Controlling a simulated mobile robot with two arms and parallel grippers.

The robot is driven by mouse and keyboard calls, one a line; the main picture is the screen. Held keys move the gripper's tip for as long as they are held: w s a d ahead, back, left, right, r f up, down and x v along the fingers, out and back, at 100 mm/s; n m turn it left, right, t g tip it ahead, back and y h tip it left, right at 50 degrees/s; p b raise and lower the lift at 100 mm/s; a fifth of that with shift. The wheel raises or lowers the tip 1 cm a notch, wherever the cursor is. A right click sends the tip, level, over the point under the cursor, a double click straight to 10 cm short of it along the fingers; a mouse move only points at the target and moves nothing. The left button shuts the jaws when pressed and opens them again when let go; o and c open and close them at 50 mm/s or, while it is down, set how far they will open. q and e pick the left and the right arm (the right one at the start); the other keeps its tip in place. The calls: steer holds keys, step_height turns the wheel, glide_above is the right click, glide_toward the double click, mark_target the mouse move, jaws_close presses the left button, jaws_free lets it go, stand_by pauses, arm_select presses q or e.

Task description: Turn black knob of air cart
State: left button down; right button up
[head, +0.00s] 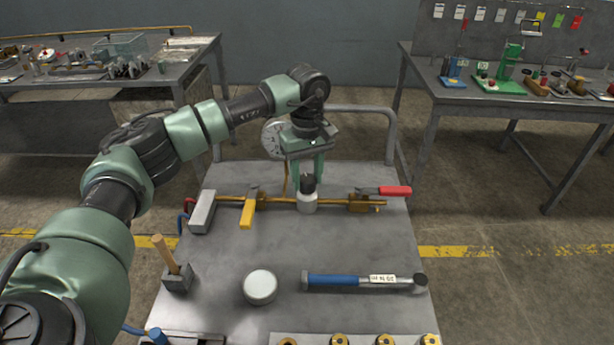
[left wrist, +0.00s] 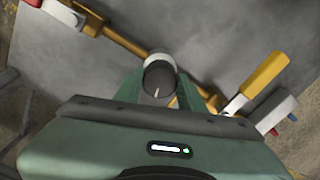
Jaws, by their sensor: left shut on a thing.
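The black knob (head: 308,183) sits on top of a white cylindrical body (head: 307,202) on a brass pipe across the air cart (head: 225,275). My left gripper (head: 307,178) reaches down from above, its green fingers on both sides of the knob and shut on it. In the left wrist view the knob (left wrist: 158,80) shows between the two fingers (left wrist: 160,88), with a pale line on its top. My right gripper is not in view.
A yellow lever (head: 248,212) and a grey block (head: 202,212) are left of the knob, and a red-handled valve (head: 394,190) is right.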

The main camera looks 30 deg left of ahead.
mark_target(307, 178)
arm_select(q)
steer(key=shift+r, duration=0.15)
steer(key=c, duration=0.9)
jaws_free()
steer(key=shift+o, duration=0.2)
step_height(307, 178, up, 8)
steer(key=shift+f+b, duration=0.15)
steer(key=shift+b, duration=0.2)
